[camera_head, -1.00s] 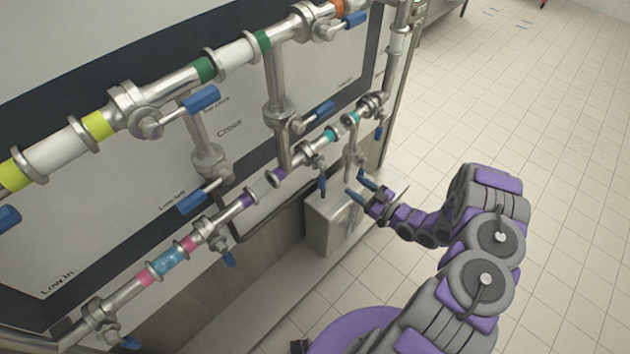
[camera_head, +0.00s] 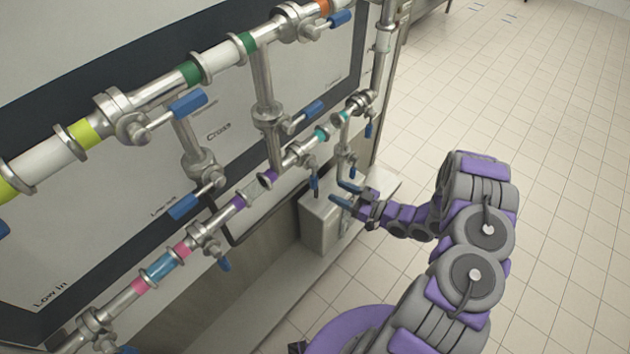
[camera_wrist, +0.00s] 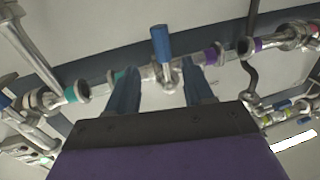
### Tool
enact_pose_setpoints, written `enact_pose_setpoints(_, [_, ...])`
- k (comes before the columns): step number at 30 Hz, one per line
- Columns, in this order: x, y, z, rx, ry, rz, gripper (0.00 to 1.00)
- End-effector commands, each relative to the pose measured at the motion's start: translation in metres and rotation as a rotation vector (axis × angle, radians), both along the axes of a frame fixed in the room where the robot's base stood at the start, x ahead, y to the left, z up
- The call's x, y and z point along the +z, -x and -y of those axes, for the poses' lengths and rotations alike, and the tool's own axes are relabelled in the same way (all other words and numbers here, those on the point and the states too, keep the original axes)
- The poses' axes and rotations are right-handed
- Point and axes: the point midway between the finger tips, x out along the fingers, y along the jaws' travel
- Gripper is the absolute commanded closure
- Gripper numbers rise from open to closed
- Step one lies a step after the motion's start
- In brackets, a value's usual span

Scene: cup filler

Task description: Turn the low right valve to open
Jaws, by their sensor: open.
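The low right valve (camera_head: 309,163) sits on the lower pipe, and its blue handle (camera_head: 314,183) hangs down in the head view. My gripper (camera_head: 338,191) is open, just right of that handle and apart from it. In the wrist view, the blue handle (camera_wrist: 162,42) appears centred between and ahead of the two blue fingers of my gripper (camera_wrist: 162,74). Nothing is held. I cannot tell the exact depth gap between fingertips and handle.
A grey box (camera_head: 320,225) stands below the lower pipe, close under my gripper. A vertical pipe with a valve (camera_head: 345,160) is just above the fingers. Other blue-handled valves line the upper pipe (camera_head: 220,62). The tiled floor (camera_head: 530,200) on the right is clear.

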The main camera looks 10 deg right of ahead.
Motion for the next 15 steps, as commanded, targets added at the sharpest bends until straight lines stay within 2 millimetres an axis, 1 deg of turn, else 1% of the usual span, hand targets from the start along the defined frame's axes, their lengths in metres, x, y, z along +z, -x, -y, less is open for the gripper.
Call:
enact_pose_setpoints(1, [0.000, -0.005, -0.009, 0.005, 0.000, 0.000, 0.48])
enact_pose_setpoints(3, [0.000, -0.013, -0.017, 0.005, 0.001, 0.000, 0.48])
enact_pose_setpoints(9, [0.000, -0.034, -0.039, 0.005, 0.001, 0.002, 0.48])
enact_pose_setpoints(15, [0.000, -0.052, -0.057, 0.003, -0.001, 0.002, 0.48])
